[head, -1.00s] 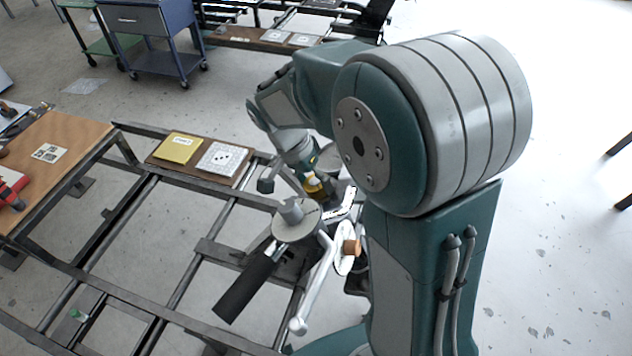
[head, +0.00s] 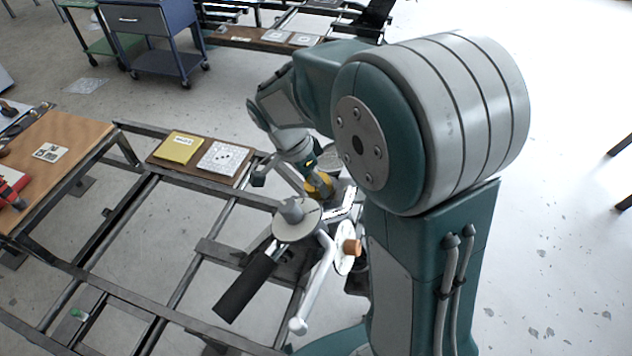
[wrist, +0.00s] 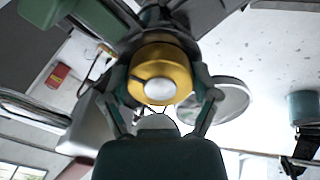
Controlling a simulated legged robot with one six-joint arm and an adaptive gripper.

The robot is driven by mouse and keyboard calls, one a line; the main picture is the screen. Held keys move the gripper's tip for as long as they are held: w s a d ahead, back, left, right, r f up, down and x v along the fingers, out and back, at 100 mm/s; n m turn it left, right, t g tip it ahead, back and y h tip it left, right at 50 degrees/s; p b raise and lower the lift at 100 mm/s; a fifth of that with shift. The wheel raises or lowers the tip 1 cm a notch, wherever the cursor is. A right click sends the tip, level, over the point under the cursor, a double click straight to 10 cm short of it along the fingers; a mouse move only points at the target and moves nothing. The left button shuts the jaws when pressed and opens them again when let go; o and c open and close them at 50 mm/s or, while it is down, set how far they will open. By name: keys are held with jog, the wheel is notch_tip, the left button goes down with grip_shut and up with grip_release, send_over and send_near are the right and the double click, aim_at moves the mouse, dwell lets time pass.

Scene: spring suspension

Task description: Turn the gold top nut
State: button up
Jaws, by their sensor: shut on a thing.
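The gold top nut (wrist: 160,72) shows large in the middle of the wrist view, with a pale round end at its centre. The two fingers of my gripper (wrist: 160,108) sit on its left and right sides and close around it. In the head view the gold nut (head: 318,186) shows just below the end of my arm, beside the suspension's grey parts. My gripper (head: 304,172) is partly hidden there by my own arm, so the finger contact is clear only in the wrist view.
A grey round plate with a post (head: 296,222), a black-gripped handle (head: 245,286) and a white lever (head: 314,290) stand close in front of the nut. A metal frame (head: 185,290) spreads left. A brown board (head: 202,158) holds a yellow card and a marker card.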

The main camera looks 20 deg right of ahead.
jog(key=shift+a, duration=0.1)
jog(key=o, duration=1)
jog(key=shift+f, duration=0.1)
jog(key=shift+c, duration=0.2)
jog(key=shift+a, duration=0.15)
jog(key=v, duration=1.2)
